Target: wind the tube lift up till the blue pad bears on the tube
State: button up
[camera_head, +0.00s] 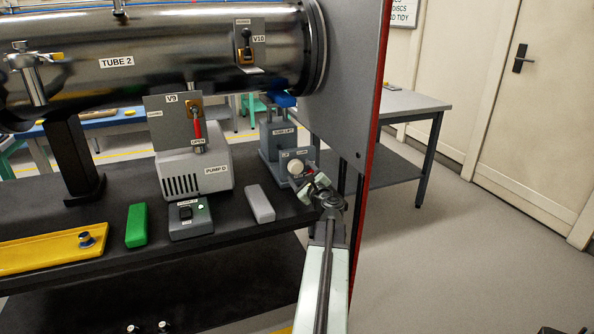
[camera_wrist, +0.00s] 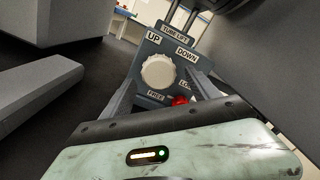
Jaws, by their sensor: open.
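The tube lift (camera_head: 283,135) is a grey unit at the right end of the black bench. It carries a blue pad (camera_head: 281,98) on top, close under the tube (camera_head: 160,60); I cannot tell whether they touch. A white round knob (camera_head: 295,167) is on its sloped front. In the wrist view the knob (camera_wrist: 158,72) sits between the labels UP and DOWN, with a red part (camera_wrist: 180,100) below right near a LOCK label, partly hidden. My gripper (camera_head: 319,183) is open just in front of the panel, its fingers to either side below the knob, apparently empty.
A pump (camera_head: 196,172), a grey block (camera_head: 259,204), a switch box (camera_head: 191,220), a green block (camera_head: 137,225) and a yellow tray (camera_head: 50,248) stand left on the bench. A tall grey panel (camera_head: 345,75) rises close to the right of the lift.

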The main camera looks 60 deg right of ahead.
aim_at(298, 169)
jog(key=x, duration=0.3)
jog(key=shift+w+d, duration=0.1)
jog(key=shift+w, duration=0.05)
jog(key=c, duration=1.4)
jog(key=shift+o, duration=0.2)
jog(key=shift+n, duration=0.6)
jog(key=o, duration=1.4)
jog(key=shift+c, duration=0.2)
jog(key=v, duration=0.8)
